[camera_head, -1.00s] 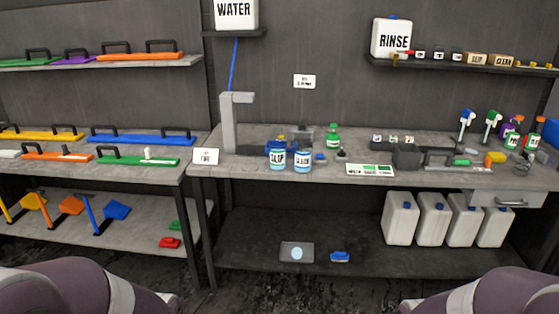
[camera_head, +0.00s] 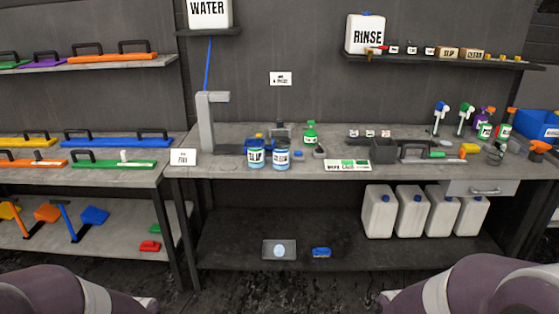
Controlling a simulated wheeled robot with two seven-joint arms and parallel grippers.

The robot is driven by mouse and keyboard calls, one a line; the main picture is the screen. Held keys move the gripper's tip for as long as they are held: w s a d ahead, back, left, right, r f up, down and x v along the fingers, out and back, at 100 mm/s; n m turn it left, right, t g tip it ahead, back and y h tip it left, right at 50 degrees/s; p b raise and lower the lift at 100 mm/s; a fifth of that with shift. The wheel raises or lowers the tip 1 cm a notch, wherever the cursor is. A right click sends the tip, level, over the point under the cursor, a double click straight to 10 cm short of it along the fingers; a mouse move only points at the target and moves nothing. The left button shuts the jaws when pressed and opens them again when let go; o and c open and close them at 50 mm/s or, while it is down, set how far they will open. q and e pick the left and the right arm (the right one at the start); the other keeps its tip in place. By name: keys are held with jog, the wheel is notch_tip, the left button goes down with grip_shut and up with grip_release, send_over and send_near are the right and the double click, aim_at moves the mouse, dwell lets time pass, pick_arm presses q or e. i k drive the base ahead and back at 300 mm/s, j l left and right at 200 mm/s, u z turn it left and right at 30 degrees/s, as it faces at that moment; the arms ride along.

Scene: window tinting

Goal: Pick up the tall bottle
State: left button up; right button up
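Several bottles stand on the grey workbench (camera_head: 225,167), and I cannot tell for certain which one is the tall bottle. A green bottle (camera_head: 310,134) stands at the back middle. At the right end stand a green-and-purple spray bottle (camera_head: 485,129) and a spray bottle with a red top (camera_head: 503,127). White tools or bottles with a blue head (camera_head: 440,112) and a green head (camera_head: 464,115) stand left of them. Only parts of my arms show at the bottom corners. Both my grippers are out of view.
A blue bin (camera_head: 536,124) is at the far right. White jugs (camera_head: 378,213) stand on the lower shelf. A drawer (camera_head: 484,189) hangs under the bench.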

aim_at(255, 139)
jog(key=i+j+z, duration=0.1)
jog(key=z, duration=0.3)
jog(key=i+j+z, duration=0.1)
jog(key=z, duration=0.3)
jog(key=i+j+z, duration=0.15)
jog(key=z, duration=0.25)
jog(key=j+z, duration=0.2)
jog(key=z, duration=0.25)
jog(key=i+j, duration=0.05)
